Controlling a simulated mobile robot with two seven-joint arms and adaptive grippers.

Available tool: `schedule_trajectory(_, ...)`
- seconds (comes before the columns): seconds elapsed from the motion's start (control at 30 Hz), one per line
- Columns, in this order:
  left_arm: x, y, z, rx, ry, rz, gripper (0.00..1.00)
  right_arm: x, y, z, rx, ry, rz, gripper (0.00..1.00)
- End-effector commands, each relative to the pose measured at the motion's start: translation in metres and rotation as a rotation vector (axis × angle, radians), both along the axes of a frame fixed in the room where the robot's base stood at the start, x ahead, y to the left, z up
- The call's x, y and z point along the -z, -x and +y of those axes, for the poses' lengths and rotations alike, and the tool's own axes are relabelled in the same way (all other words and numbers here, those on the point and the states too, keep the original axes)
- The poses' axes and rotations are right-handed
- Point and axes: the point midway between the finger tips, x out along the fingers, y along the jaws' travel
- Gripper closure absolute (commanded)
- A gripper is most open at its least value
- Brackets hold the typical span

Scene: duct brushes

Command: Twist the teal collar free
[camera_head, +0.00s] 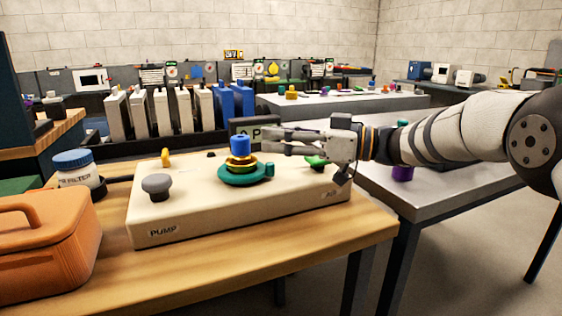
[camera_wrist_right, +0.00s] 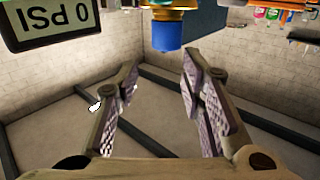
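The teal collar (camera_head: 243,174) is a wide flat ring with a small tab on its right side. It sits around the base of an upright fitting on the cream pump housing (camera_head: 190,218). Above it are gold and dark red bands and a blue cap (camera_head: 240,145), which also shows in the right wrist view (camera_wrist_right: 167,36). My right gripper (camera_head: 266,141) is level with the cap, just to its right, above the collar's tab. Its fingers are spread and empty in the right wrist view (camera_wrist_right: 158,70), with the cap beyond the fingertips. My left gripper is not in view.
A grey knob (camera_head: 156,184), a small yellow handle (camera_head: 166,157) and a green knob (camera_head: 315,161) stand on the housing. A pressure display (camera_wrist_right: 58,20) is close behind the gripper. An orange case (camera_head: 45,245) and filter jar (camera_head: 75,169) stand left.

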Motion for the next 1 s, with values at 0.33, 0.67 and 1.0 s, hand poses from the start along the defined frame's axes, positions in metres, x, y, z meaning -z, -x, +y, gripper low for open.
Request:
schedule_trajectory(0.33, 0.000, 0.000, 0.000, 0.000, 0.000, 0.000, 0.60, -0.039, 0.000, 0.001, -0.001, 0.000, 0.001, 0.64)
schedule_trajectory(0.67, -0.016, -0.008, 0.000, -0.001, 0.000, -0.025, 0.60, -0.027, 0.011, -0.003, 0.029, -0.241, 0.161, 1.00)
schedule_trajectory(1.0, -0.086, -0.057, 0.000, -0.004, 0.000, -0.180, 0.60, 0.032, 0.121, -0.027, 0.576, -1.162, 0.933, 1.00)
